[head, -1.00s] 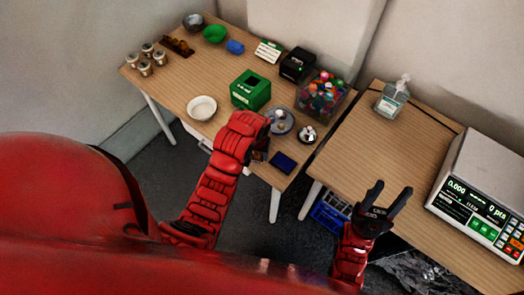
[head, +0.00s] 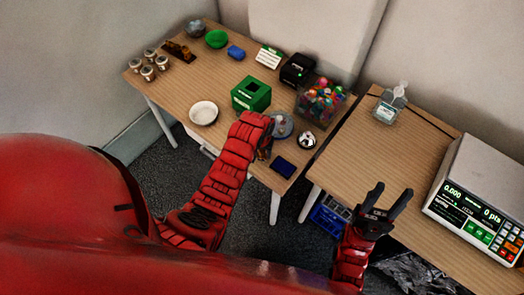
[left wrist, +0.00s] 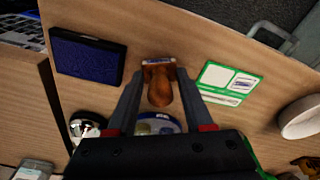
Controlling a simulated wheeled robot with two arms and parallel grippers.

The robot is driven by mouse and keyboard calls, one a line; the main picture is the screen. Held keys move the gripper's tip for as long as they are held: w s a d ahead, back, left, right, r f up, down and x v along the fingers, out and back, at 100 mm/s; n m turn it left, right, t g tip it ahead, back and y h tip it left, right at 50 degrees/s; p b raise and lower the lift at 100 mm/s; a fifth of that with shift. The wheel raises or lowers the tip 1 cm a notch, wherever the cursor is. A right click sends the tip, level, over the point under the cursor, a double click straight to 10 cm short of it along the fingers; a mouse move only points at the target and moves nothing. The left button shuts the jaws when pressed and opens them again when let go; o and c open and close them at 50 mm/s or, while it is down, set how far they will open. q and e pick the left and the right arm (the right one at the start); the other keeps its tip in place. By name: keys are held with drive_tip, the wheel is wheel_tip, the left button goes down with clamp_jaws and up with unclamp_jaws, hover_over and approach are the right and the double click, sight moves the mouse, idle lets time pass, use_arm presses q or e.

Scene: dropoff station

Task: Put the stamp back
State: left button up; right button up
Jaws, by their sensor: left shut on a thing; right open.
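My left gripper (left wrist: 160,76) is shut on the stamp, whose brown wooden handle (left wrist: 160,92) shows between the two fingers in the left wrist view. The stamp is over the wooden table near its front edge; I cannot tell whether its base touches the top. My right gripper (head: 393,192) is open and empty beside the right table.
A round dish (head: 283,125) and a bell (head: 307,140) stand close to my left gripper. A green box (head: 251,94), a white bowl (head: 204,113) and a clear bin of colourful items (head: 320,100) stand around. A green-edged card (left wrist: 229,82) lies beside the stamp.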

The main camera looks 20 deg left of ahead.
use_arm(q)
drive_tip(key=shift+f, duration=0.2)
drive_tip(key=o, duration=1.1)
drive_tip(key=shift+c, duration=0.2)
drive_tip(key=shift+r, duration=0.15)
